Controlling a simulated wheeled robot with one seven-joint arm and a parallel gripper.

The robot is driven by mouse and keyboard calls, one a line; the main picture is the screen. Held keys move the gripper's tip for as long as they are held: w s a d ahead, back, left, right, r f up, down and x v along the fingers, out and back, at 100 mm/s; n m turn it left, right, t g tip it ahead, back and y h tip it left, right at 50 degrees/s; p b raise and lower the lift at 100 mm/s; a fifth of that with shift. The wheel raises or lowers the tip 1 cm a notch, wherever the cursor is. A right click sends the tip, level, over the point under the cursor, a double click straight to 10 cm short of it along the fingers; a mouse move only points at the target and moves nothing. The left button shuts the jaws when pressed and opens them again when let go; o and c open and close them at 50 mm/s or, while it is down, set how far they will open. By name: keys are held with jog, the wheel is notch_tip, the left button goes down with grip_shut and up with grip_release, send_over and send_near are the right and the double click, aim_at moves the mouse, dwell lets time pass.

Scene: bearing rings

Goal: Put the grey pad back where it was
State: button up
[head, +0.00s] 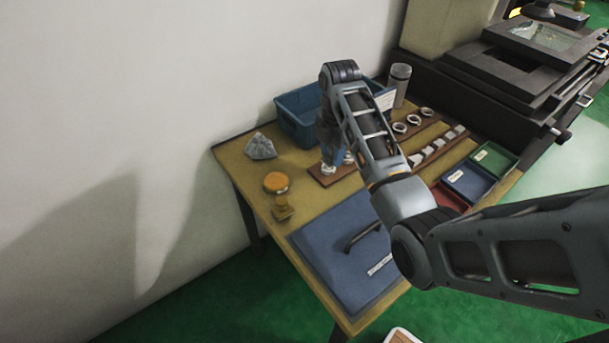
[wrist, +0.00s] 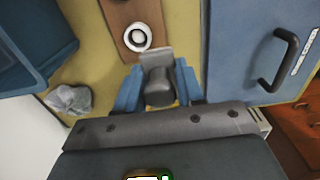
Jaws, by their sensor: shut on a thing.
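My gripper (head: 333,155) is low over the near brown board (head: 322,178), partly hidden by my arm in the head view. In the wrist view, its blue fingers (wrist: 158,78) are shut on a grey piece, which I take to be the grey pad (wrist: 156,55). It has a flat light edge and a darker rounded part. The held piece is beside the end of the board (wrist: 131,14), close to a pale ring (wrist: 138,37). I cannot tell whether it touches the board. Several similar grey blocks (head: 428,150) stand in a row on another brown board.
A blue bin (head: 295,122) stands behind. A grey crumpled lump (head: 261,146), an orange round piece (head: 276,182) and a wooden stamp (head: 283,208) are at left. A blue case (head: 325,245) with a dark handle fills the front. Trays, including a green one (head: 493,158), are at right.

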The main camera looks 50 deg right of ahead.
send_over(305, 182)
notch_tip(305, 182, down, 4)
jog(key=shift+a+f, duration=0.1)
jog(key=shift+f, duration=0.15)
jog(key=shift+f+p, duration=0.3)
jog(key=shift+f, duration=1.6)
jog(key=shift+f, duration=0.1)
jog(key=o, duration=1)
notch_tip(305, 182, up, 12)
jog(key=shift+r, duration=0.15)
